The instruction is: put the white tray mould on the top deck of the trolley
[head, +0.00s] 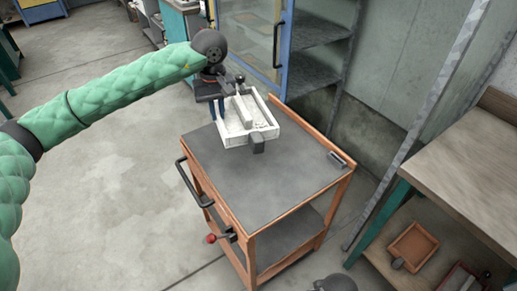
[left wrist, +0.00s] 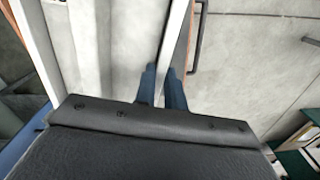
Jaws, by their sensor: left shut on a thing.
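The white tray mould (head: 274,133) is a shallow open box with a raised white bar inside and dark fittings at two ends. It is over the far end of the trolley's dark top deck (head: 262,182); I cannot tell whether it touches the deck. My left gripper (head: 220,112) is shut on the tray's left wall. In the left wrist view its blue fingers (left wrist: 160,88) straddle the white wall of the tray (left wrist: 90,50). The trolley (head: 247,222) has an orange frame and a lower shelf. My right gripper is not in view.
A dark handle (head: 192,183) and a red knob (head: 211,239) stick out on the trolley's left side. A small dark bar (head: 338,159) lies at the deck's right edge. The near deck is clear. A shelf cabinet (head: 315,60) stands behind, a workbench (head: 470,165) at right.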

